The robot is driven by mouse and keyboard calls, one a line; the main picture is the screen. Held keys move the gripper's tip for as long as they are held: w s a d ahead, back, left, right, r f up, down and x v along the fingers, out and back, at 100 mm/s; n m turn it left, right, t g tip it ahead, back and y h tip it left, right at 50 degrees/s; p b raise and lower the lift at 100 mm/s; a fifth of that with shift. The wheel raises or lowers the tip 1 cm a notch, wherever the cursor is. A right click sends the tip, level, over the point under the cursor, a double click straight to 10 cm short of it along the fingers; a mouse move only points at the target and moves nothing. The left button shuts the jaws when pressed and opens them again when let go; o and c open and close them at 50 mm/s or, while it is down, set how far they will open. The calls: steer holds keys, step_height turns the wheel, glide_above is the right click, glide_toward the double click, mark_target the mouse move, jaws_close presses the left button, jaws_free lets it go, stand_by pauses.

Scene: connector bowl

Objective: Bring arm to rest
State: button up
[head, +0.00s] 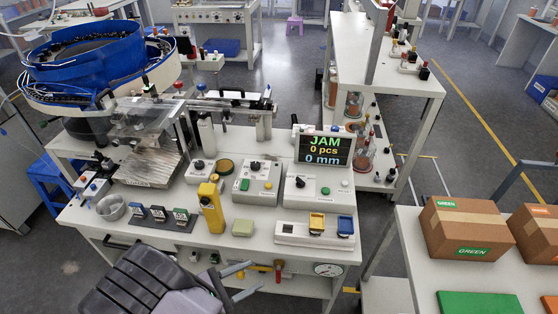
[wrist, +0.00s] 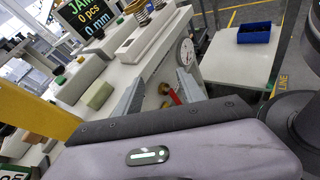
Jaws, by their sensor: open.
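My gripper (head: 254,277) is at the lower middle of the head view, in front of the white workbench's (head: 270,248) front edge. Its two grey fingers are apart with nothing between them. The wrist view also shows my gripper (wrist: 160,90) open, with a red-handled item (wrist: 174,97) seen beyond the fingers. My dark grey arm fills the lower left of the head view and covers part of the bench's lower front.
A yellow device (head: 211,208), a small metal bowl (head: 111,207) and control boxes (head: 257,182) stand on the bench. A display (head: 323,149) reads JAM, 0 pcs, 0 mm. Cartons (head: 465,226) and a green panel (head: 480,303) are on the right table.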

steer(key=s+d+r+m+g+y, duration=0.1)
steer(key=d+r+m+g+y, duration=0.3)
steer(key=d+r+m+g, duration=0.85)
steer(key=s+d+r+m+t+y, duration=0.4)
steer(key=r+m, duration=0.3)
steer(key=r, duration=0.2)
steer(key=s+d+r+m+t+y, duration=0.3)
steer(key=s+r+m+t+y, duration=0.1)
steer(key=r+m, duration=0.3)
step_height(320, 180, up, 2)
steer(key=shift+s+d+m+t+y, duration=0.4)
steer(key=shift+t+y, duration=0.1)
steer(key=shift+t, duration=0.15)
steer(key=shift+a, duration=0.1)
